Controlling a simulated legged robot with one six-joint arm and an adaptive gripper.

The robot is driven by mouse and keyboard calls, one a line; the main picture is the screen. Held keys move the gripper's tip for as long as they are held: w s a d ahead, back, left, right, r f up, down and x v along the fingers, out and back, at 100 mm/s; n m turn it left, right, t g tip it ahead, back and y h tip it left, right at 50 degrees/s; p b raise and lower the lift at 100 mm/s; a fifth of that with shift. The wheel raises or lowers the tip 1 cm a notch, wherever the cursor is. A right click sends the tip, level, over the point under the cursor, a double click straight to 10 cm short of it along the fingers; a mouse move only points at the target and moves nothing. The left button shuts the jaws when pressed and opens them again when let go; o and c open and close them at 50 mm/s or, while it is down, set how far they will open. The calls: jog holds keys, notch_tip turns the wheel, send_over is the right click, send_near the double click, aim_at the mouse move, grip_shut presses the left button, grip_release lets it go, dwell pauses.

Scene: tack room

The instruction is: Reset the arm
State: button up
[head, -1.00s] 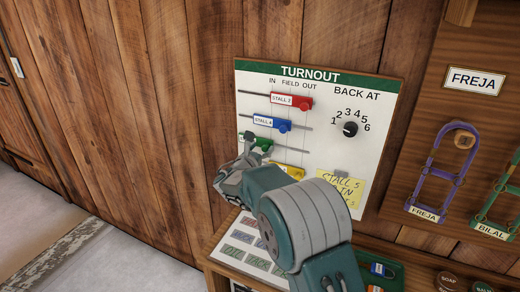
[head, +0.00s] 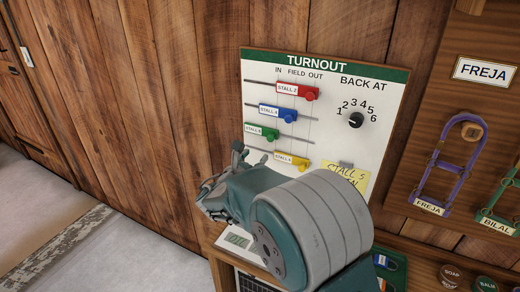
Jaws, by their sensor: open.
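My gripper (head: 222,172) is open and empty, in front of the lower left edge of the turnout board (head: 382,88). Its fingers point left, and it looks clear of the sliders. The green slider (head: 262,132) is in full view toward the left, near the IN line. The red slider (head: 298,91) sits toward OUT. My arm hides the lower part of the board.
A black dial (head: 355,120) and a yellow note (head: 356,178) are on the board's right side. A purple halter (head: 438,175) hangs farther right, with a green one (head: 495,213) beside it. The left wall and floor are clear.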

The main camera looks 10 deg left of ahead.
jog(key=shift+s+a, duration=0.3)
jog(key=shift+s, duration=0.1)
jog(key=s+d+r+m+g+h, duration=0.1)
jog(key=s+d+r+m+g, duration=0.1)
jog(key=s+d+m+g, duration=0.75)
jog(key=s+d+r+m+h, duration=0.25)
jog(key=d+m, duration=0.35)
jog(key=d, duration=0.8)
jog(key=s+d+f+m+g+y, duration=0.1)
jog(key=s+f+m+g+y, duration=0.1)
jog(key=s+m+y, duration=0.7)
jog(key=s+m, duration=0.7)
jog(key=s, duration=0.6)
jog(key=shift+s+d+y, duration=0.25)
jog(key=shift+d+y, duration=0.1)
